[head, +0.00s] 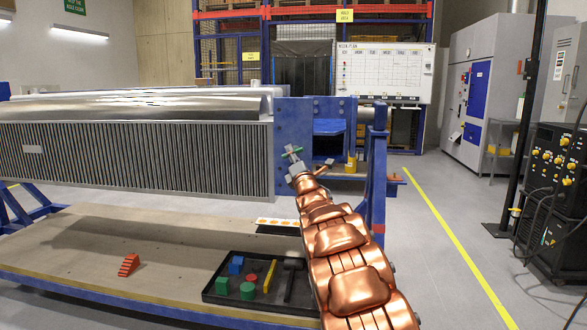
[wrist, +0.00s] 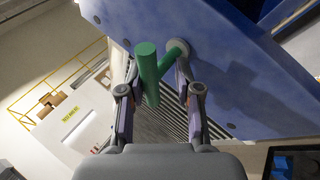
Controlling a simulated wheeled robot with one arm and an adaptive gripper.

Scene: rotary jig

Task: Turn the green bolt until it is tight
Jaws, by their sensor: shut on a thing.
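The green bolt (head: 292,152) sticks out from the blue end plate (head: 290,125) of the jig in the head view. In the wrist view the bolt shows as a green bar (wrist: 148,70) with a thinner green stem (wrist: 174,55) that runs into a grey round collar on the blue plate (wrist: 235,75). My gripper (wrist: 157,78) has one finger on each side of the bolt and is shut on it. In the head view my gripper (head: 297,166) is small and partly hides the bolt. How far the bolt sits in the plate cannot be told.
A large ribbed grey block (head: 140,155) sits left of the plate. A blue upright (head: 376,175) stands close on the right. Below, a black tray (head: 215,295) holds coloured pieces, and a red stepped block (head: 129,265) lies on the wooden deck.

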